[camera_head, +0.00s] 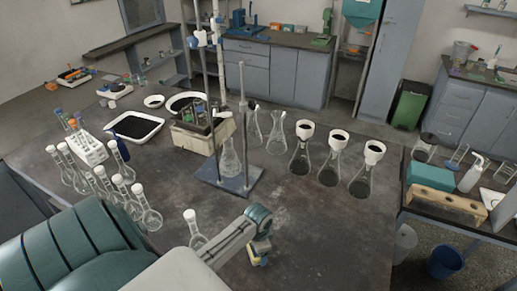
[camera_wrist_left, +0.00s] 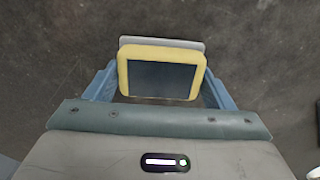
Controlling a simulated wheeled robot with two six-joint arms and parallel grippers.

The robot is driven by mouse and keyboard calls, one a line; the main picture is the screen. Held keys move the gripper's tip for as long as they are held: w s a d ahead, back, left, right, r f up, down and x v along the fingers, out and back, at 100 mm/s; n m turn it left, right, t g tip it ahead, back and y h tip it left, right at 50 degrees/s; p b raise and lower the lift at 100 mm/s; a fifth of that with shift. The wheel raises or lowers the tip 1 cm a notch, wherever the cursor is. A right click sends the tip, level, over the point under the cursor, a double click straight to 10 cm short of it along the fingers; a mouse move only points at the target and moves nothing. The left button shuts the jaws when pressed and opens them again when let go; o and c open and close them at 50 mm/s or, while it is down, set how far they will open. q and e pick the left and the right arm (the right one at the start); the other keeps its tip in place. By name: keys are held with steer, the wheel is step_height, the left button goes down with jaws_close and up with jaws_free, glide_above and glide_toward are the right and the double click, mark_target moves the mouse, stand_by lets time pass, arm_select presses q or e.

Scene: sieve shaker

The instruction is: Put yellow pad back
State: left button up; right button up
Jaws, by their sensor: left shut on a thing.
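The yellow pad (camera_wrist_left: 160,50) has a yellow frame around a dark screen and lies between the two blue fingers of my left gripper (camera_wrist_left: 159,85) in the left wrist view. A pale grey edge shows along its far side. In the head view my left gripper (camera_head: 261,247) is over the near middle of the dark table (camera_head: 320,235), shut on the yellow pad (camera_head: 252,259). Most of the pad is hidden there by the gripper. I cannot tell whether it touches the table. My right gripper is not in view.
A small flask (camera_head: 196,240) stands just left of my left gripper. Several flasks line the table's left side. A stand (camera_head: 236,185) with a flask is in the middle, and three funnel-topped flasks (camera_head: 329,172) are to the right. The table right of the gripper is clear.

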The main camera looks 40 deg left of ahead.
arm_select(q)
steer(key=shift+f, duration=0.2)
steer(key=o, duration=1.1)
steer(key=shift+f, duration=0.1)
steer(key=shift+c, duration=0.2)
step_height(320, 180, up, 11)
steer(key=b, duration=0.3)
steer(key=shift+b, duration=0.35)
steer(key=shift+r, duration=0.65)
